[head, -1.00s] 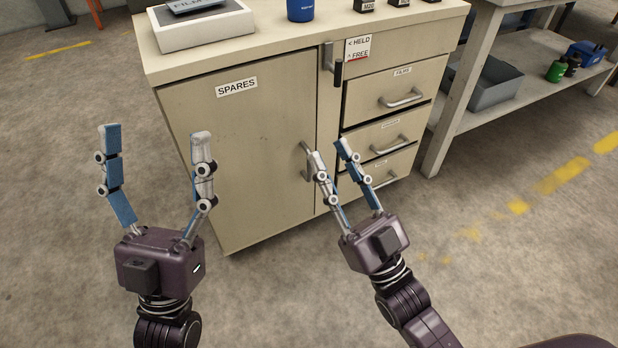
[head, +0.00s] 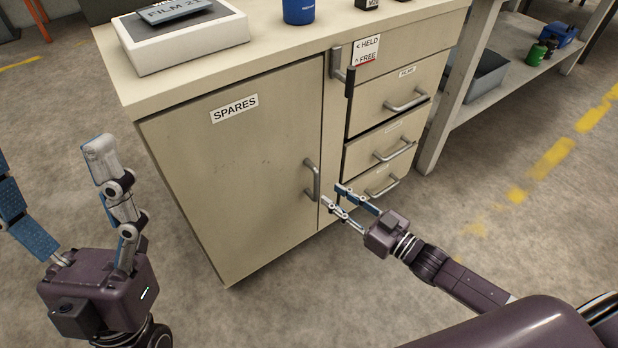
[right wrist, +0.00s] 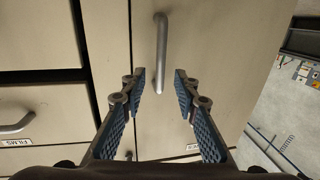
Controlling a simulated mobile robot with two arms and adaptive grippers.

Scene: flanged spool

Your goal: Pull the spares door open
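The spares door (head: 235,170) is a beige cabinet door with a SPARES label, and it is closed. Its grey bar handle (head: 312,180) stands upright near the door's right edge. My right gripper (head: 332,194) is open, with its fingertips just right of and slightly below the handle. In the right wrist view the handle (right wrist: 161,50) lies ahead of the gap between the open fingers (right wrist: 160,75), and no finger visibly touches it. A latch with a dark grip (head: 350,82) sits above the door's right edge, beside a HELD/FREE sign (head: 367,50). My left gripper (head: 50,150) is open and empty, left of the cabinet.
Several drawers with bar handles (head: 408,100) are right of the door. The cabinet top (head: 270,60) carries a white box (head: 185,40) and a blue cup (head: 298,10). A shelf bench (head: 500,85) stands at right. The floor before the cabinet is clear.

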